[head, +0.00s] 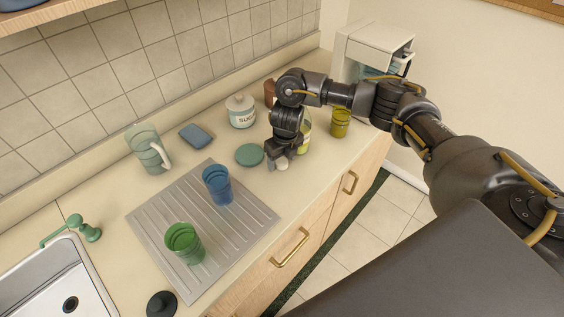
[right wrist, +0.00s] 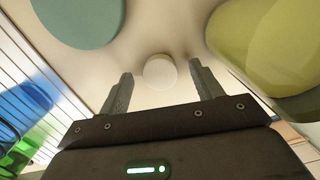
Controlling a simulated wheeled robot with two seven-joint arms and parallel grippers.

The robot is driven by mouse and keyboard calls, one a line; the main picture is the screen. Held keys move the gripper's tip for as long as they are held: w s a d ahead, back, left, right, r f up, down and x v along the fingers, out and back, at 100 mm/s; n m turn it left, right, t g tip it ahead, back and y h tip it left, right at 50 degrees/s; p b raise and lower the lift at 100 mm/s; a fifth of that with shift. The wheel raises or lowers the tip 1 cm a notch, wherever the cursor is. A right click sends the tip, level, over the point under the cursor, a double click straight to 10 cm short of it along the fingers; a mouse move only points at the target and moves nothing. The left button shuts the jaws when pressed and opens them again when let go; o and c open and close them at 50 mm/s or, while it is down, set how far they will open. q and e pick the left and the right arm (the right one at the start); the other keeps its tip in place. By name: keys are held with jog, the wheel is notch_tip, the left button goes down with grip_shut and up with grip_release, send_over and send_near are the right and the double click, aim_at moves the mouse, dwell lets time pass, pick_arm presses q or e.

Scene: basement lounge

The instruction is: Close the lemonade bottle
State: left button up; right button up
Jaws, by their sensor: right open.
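The lemonade bottle (head: 306,128) stands on the counter, mostly hidden behind my right gripper in the head view. The large yellow-green shape at the right of the right wrist view (right wrist: 268,45) appears to be this bottle, close beside the gripper. A small round white cap (head: 282,164) lies on the counter under my right gripper (head: 277,160). In the right wrist view the cap (right wrist: 160,71) shows just beyond and between the two open fingertips (right wrist: 160,85), apart from both. My right gripper is open and empty, pointing down. My left gripper is not in view.
A teal round disc (head: 249,154), a sugar jar (head: 240,111) and a yellow cup (head: 341,122) stand near. A blue cup (head: 217,184) and a green cup (head: 185,243) are on the ribbed drainboard (head: 150,219). A pitcher (head: 146,148) stands by the wall.

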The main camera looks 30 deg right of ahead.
jog(key=c, duration=1)
jog(key=shift+c, duration=0.3)
jog(key=shift+w+r, duration=0.1)
jog(key=shift+r, duration=0.3)
notch_tip(320, 180, up, 2)
jog(key=shift+r, duration=0.1)
jog(key=s+d+r+b, duration=0.1)
jog(key=s+d+r, duration=0.6)
jog(key=s+r, duration=0.3)
jog(key=shift+s+d, duration=0.2)
jog(key=shift+s, duration=0.85)
